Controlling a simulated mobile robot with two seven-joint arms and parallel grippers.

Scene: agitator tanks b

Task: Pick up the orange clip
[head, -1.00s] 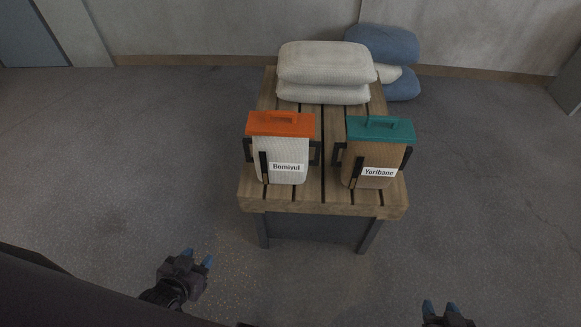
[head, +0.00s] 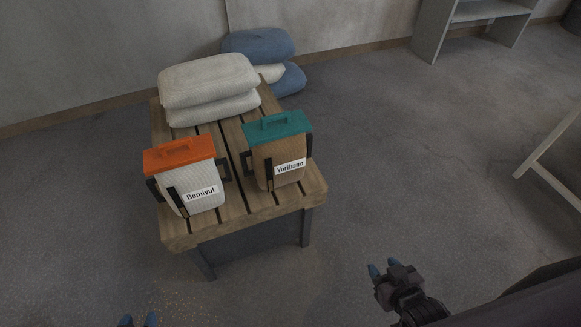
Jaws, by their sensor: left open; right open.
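The orange clip (head: 180,153) is a wide bar with a raised handle. It sits across the top of a white woven bag (head: 190,181) labelled "Bomiyul", at the left front of a slatted wooden table (head: 240,212). My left gripper (head: 138,321) shows only its blue fingertips at the bottom edge, apart and empty, well in front of and below the table. My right gripper (head: 384,268) is open and empty above the floor, to the right of and in front of the table. Neither gripper touches the clip.
A teal clip (head: 277,126) tops a brown bag (head: 277,158) labelled "Yoribane", right of the white bag. White sacks (head: 208,82) lie at the table's back, with blue sacks (head: 258,43) behind. A grey shelf (head: 440,31) stands far right. The floor around the table is mostly clear.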

